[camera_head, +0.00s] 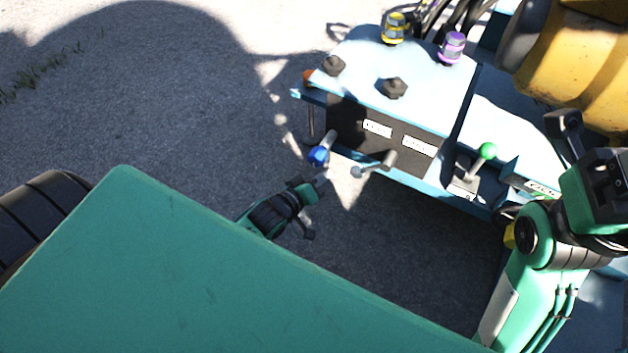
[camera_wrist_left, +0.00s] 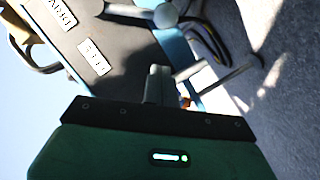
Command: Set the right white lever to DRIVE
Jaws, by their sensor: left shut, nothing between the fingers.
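The right white lever (camera_head: 376,166) sticks out from the front of the blue control box, with a pale round knob at its end. A grey lever with a round knob (camera_wrist_left: 166,15) shows at the top of the left wrist view. My left gripper (camera_head: 322,177) is shut and empty, just left of the pale knob and below the blue-knobbed lever (camera_head: 318,155). Its closed fingers (camera_wrist_left: 158,85) show in the left wrist view, below the knob and apart from it. My right gripper (camera_head: 568,128) is at the right edge; its fingers are unclear.
The control box (camera_head: 355,70) has black knobs and two white labels (camera_head: 418,146) on its dark front. A green-knobbed lever (camera_head: 487,151) stands to the right. Yellow (camera_head: 395,28) and purple (camera_head: 452,47) fittings sit on top. A yellow drum (camera_head: 580,60) is behind. Open asphalt lies left.

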